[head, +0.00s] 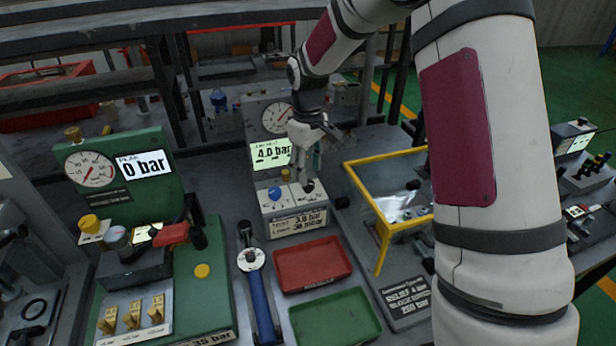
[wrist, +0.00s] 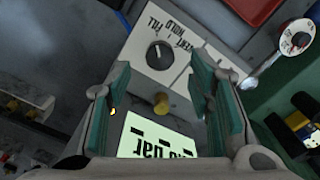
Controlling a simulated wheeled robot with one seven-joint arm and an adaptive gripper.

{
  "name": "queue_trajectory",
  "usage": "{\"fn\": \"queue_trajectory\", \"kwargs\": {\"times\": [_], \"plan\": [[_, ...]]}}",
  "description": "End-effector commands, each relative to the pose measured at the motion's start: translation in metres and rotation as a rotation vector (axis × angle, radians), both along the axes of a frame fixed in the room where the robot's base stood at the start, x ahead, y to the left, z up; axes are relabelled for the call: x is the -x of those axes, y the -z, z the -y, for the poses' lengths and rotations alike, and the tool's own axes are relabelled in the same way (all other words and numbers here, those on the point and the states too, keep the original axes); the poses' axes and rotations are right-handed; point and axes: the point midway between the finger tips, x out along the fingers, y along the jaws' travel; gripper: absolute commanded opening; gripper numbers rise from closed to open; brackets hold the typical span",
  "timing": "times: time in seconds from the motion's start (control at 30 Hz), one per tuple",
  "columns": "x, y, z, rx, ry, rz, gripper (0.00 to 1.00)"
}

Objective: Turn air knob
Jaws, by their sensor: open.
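A black knob (wrist: 158,55) sits on a white panel with FILL, HOLD and VENT printed around it, upside down in the wrist view. A light pointer line shows on it. In the head view this white block (head: 296,222) stands below the 4.0 bar display (head: 271,154), and my gripper (head: 308,165) is over its top right, partly hiding the knob. In the wrist view my gripper (wrist: 160,80) is open and empty, its teal fingers apart, with the knob just beyond the tips and between their lines. Contact with the knob is not visible.
A brass knob (wrist: 162,102) lies between the fingers in view, near the display. A blue knob (head: 274,193) is on the block's left. A yellow-framed clear guard (head: 383,215) stands close on the right. Red (head: 312,264) and green (head: 336,318) trays lie in front.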

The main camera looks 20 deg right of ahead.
Motion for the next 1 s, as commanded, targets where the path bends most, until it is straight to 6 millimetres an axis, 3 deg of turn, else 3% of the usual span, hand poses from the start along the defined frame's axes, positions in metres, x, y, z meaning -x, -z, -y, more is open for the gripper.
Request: {"fn": "queue_trajectory", "kwargs": {"times": [0.2,0.4,1.0], "plan": [[-0.001,-0.047,0.0,0.0,0.001,0.006,0.48],[-0.001,-0.073,0.0,0.0,0.0,0.002,0.48],[0.0,-0.082,0.0,0.0,0.001,0.001,0.48]]}}
